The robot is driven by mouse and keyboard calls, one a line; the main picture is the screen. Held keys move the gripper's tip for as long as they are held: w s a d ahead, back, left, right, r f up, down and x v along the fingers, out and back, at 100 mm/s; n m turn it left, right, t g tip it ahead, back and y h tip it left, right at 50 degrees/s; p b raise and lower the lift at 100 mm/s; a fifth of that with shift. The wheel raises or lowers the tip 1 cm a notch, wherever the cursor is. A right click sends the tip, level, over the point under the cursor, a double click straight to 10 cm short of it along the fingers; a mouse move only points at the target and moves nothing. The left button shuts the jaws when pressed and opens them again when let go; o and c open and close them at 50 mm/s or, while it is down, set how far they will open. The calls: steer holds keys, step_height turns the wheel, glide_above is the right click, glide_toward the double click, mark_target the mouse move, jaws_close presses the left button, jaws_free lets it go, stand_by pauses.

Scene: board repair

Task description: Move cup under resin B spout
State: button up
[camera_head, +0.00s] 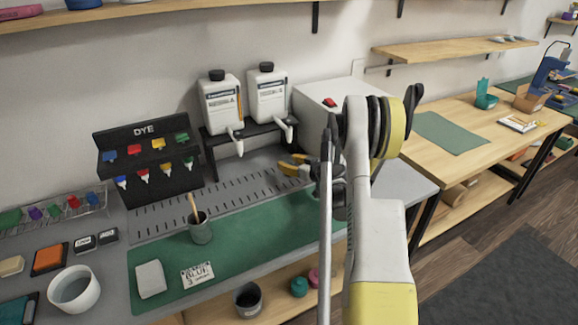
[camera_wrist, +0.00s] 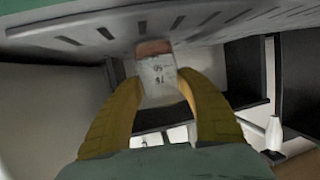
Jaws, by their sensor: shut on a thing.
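My gripper (camera_head: 291,166), with yellow fingers, is low over the slotted grey tray, in front of and below the right-hand resin bottle. The wrist view is upside down. There the fingers are closed on a small whitish cup (camera_wrist: 158,72) with dark markings and a reddish-brown band at its tray-side end. In the head view I cannot make out this cup. The resin B bottle (camera_head: 267,96) stands right of the resin A bottle (camera_head: 221,103) on a black stand. Its white spout (camera_head: 284,128) hangs above my gripper. A white spout (camera_wrist: 274,135) shows in the wrist view; I cannot tell which.
A grey cup (camera_head: 201,232) with a wooden stick stands on the green mat (camera_head: 245,239). The black dye rack (camera_head: 148,158) is left of the bottles. A white box (camera_head: 318,112) stands at right. The mat's middle is clear.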

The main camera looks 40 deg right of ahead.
steer(key=shift+r, duration=0.1)
steer(key=o, duration=1.2)
